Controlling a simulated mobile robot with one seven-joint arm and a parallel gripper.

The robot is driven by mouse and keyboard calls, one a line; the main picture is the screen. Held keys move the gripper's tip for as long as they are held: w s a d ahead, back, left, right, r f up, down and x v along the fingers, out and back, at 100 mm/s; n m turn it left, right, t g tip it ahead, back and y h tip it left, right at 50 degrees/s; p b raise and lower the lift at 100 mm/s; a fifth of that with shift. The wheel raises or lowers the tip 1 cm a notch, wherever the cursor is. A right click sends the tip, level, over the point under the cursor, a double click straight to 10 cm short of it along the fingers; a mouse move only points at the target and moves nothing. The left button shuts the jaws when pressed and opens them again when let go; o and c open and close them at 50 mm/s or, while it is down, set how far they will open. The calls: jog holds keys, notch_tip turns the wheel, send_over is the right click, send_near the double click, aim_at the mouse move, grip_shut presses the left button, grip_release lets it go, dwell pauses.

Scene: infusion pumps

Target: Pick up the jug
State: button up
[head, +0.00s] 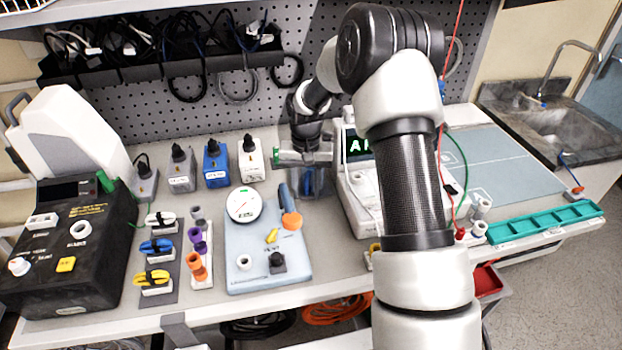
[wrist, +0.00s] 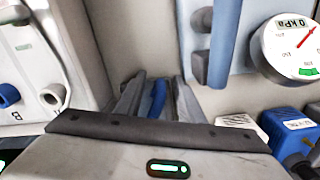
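My gripper (head: 312,186) is low over the bench, between the pale blue gauge board and the white pump. In the wrist view, my gripper (wrist: 157,100) has its fingers apart, with a narrow blue thing (wrist: 158,97) between them. Narrow gaps seem to show on both sides of it. It is mostly hidden, and I cannot tell whether it is part of a jug. A large white jug-like container (head: 72,135) with a grey handle stands at the far left behind the black device, well away from my gripper.
The pale blue board (head: 265,262) with a round gauge (head: 244,204) lies left of my gripper. The white pump (head: 357,205) is close on the right. Several small boxes, including a blue one (head: 216,165), stand behind. A teal tray (head: 545,222) lies far right.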

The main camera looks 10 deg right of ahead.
jog(key=shift+f, duration=0.15)
grip_shut()
dwell(0.4)
